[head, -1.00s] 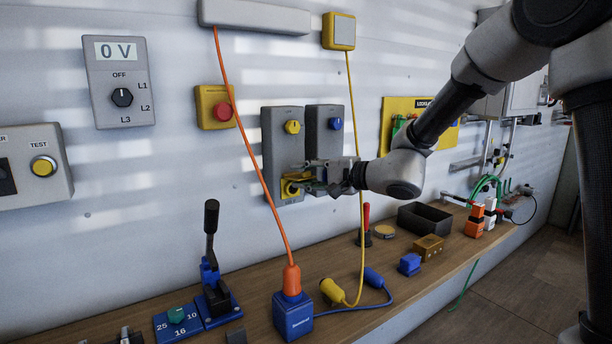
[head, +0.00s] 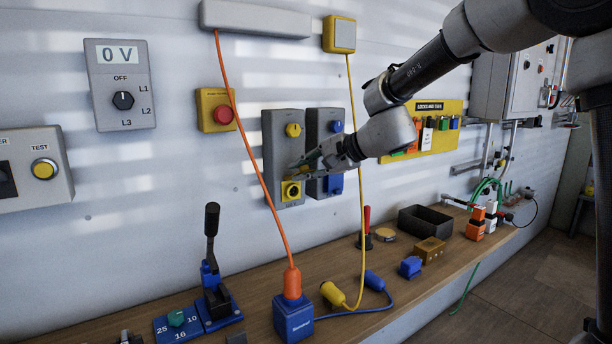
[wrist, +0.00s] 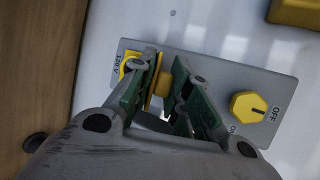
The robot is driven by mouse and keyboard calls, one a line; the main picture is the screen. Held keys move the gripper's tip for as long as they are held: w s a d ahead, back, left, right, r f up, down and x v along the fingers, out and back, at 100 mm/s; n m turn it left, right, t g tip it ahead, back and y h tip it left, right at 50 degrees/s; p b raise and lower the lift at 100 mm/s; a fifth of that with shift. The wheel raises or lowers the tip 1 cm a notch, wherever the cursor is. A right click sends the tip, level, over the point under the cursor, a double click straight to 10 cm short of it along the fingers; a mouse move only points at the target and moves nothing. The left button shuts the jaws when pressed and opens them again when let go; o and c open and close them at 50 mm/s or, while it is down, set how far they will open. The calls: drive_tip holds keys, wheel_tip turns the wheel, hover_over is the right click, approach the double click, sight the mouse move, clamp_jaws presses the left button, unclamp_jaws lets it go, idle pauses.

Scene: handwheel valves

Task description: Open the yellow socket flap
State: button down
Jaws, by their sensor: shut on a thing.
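The yellow socket (head: 291,190) sits low on the left grey switch box (head: 283,136), with its dark round face uncovered. Its yellow flap (wrist: 160,84) stands out from the box, swung up. My gripper (head: 303,167) is just above the socket, reaching in from the right. In the wrist view my gripper (wrist: 166,72) has its green-padded fingers around the flap, shut on it. The yellow knob (head: 293,129) is higher on the same box, marked OFF in the wrist view (wrist: 248,107). The fingers partly hide the flap.
A box with a blue knob (head: 335,126) and a blue flap (head: 335,184) stands close on the right. An orange cable (head: 247,135) hangs just left, and a yellow cable (head: 354,115) hangs to the right. The bench (head: 335,252) below carries several plugs and tools.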

drive_tip(key=shift+w+a+r+m+g+h, duration=0.35)
drive_tip(key=shift+w+r+g+h, duration=0.15)
drive_tip(key=shift+g+h, duration=0.3)
drive_tip(key=shift+w+a+r+m+g+h, duration=0.3)
drive_tip(key=shift+w+r+g+h, duration=0.15)
drive_tip(key=shift+g+h, duration=0.35)
drive_tip(key=c, duration=1.4)
unclamp_jaws()
drive_tip(key=shift+a, duration=0.1)
drive_tip(key=shift+c, duration=0.2)
drive_tip(key=shift+s, duration=0.1)
drive_tip(key=v, duration=1.2)
drive_tip(key=shift+w, duration=0.25)
drive_tip(key=shift+n, duration=0.25)
